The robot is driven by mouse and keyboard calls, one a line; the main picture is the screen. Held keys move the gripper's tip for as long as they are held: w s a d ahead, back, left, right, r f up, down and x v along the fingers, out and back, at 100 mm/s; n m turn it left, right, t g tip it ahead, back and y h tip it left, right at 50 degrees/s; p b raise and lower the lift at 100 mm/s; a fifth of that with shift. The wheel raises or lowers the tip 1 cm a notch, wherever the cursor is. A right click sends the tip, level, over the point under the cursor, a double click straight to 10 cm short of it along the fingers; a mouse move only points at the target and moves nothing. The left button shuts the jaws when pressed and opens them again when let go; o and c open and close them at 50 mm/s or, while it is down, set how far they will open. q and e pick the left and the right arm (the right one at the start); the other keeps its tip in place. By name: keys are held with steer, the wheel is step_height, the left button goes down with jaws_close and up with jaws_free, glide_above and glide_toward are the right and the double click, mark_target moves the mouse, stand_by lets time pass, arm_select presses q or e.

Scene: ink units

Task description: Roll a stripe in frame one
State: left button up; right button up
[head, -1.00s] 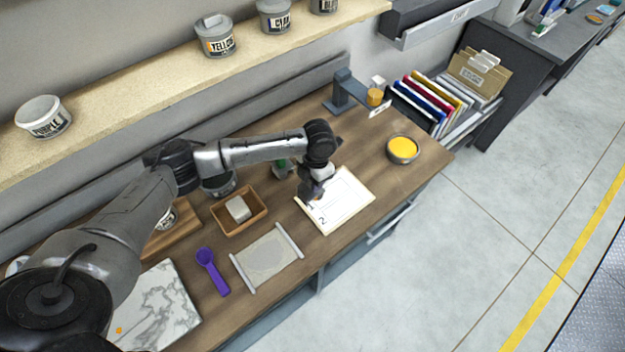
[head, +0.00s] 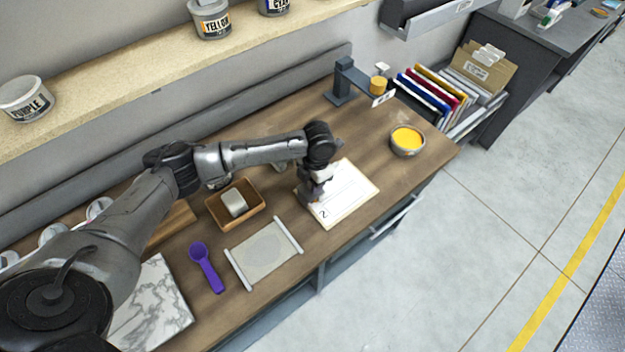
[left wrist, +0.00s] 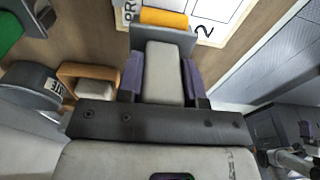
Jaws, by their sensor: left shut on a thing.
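A white proof card (head: 352,196) with outlined frames lies on the wooden bench; a printed 2 is readable, and the frame one label is hidden behind my gripper. My left gripper (head: 316,192) is over the card's left end. In the left wrist view its purple-padded fingers (left wrist: 165,82) are shut on the grey handle of a roller (left wrist: 164,18). The roller is coated yellow-orange and is over or on the card (left wrist: 215,12); I cannot tell whether it touches. I see no stripe on the visible part of the card. My right gripper is not in view.
An open tin of yellow ink (head: 407,140) stands right of the card. A grey mat with white end bars (head: 264,254), a purple scoop (head: 206,267), a wooden tray with a pale block (head: 251,218) and a marble slab (head: 150,312) lie to the left. A dark stand (head: 342,82) is behind.

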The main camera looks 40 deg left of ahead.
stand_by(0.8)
arm_select(q)
steer(key=shift+f, duration=0.6)
